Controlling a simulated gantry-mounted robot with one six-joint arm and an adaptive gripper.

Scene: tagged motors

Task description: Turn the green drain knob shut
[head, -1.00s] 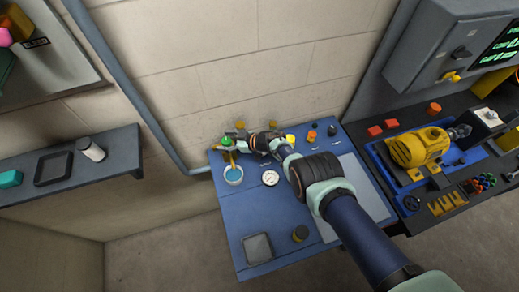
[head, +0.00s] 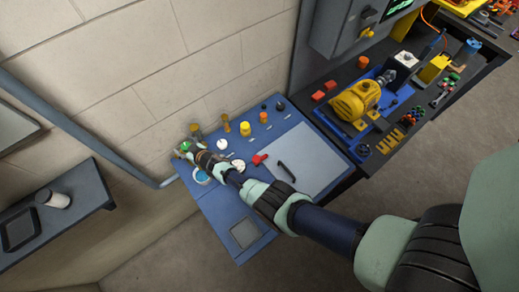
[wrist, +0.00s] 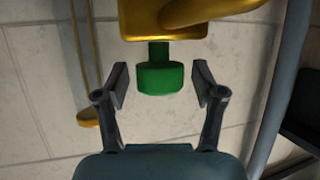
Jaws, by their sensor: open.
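The green drain knob (wrist: 160,78) hangs under a brass-yellow valve body (wrist: 165,20) in the wrist view. My gripper (wrist: 158,82) is open, with one finger on each side of the knob. A gap shows between each finger and the knob, so neither appears to touch it. In the head view the green knob (head: 186,147) is a small spot at the blue panel's far left corner. My gripper (head: 194,151) is beside it there and partly covers the fittings. The knob's turn position is hard to read.
The blue bench panel (head: 215,208) carries a white-rimmed blue cup (head: 202,177), a white gauge (head: 238,165), a red part (head: 259,159) and a black handle (head: 286,172). Several yellow and orange fittings stand along its back edge by the wall. A grey pipe (head: 85,135) runs at left.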

